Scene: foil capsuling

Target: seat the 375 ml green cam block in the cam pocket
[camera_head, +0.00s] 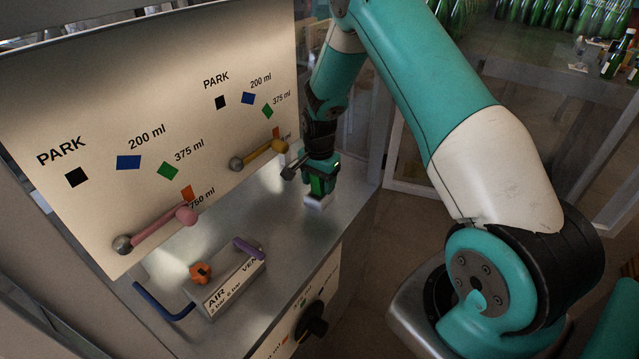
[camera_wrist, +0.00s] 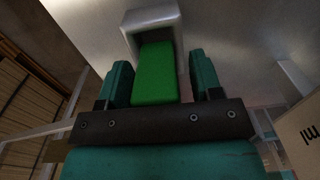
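The green cam block (camera_wrist: 155,75) stands between the two fingers of my gripper (camera_wrist: 160,80) in the wrist view. Its far end is at the mouth of the pale square-rimmed cam pocket (camera_wrist: 150,17); how deep it sits is hidden. A narrow gap shows between the block and the right finger, and a smaller one at the left, so the fingers look slightly open around it. In the head view, my gripper (camera_head: 319,178) points down at the bench's right end, with the green block (camera_head: 317,187) just above or in the white pocket (camera_head: 318,202).
A panel (camera_head: 110,120) with coloured size marks carries a pink-knobbed lever (camera_head: 160,230) and a yellow lever (camera_head: 258,154) close to my gripper. An orange knob (camera_head: 200,272), a purple handle (camera_head: 249,248) and a blue bent rod (camera_head: 160,305) are at the bench's front.

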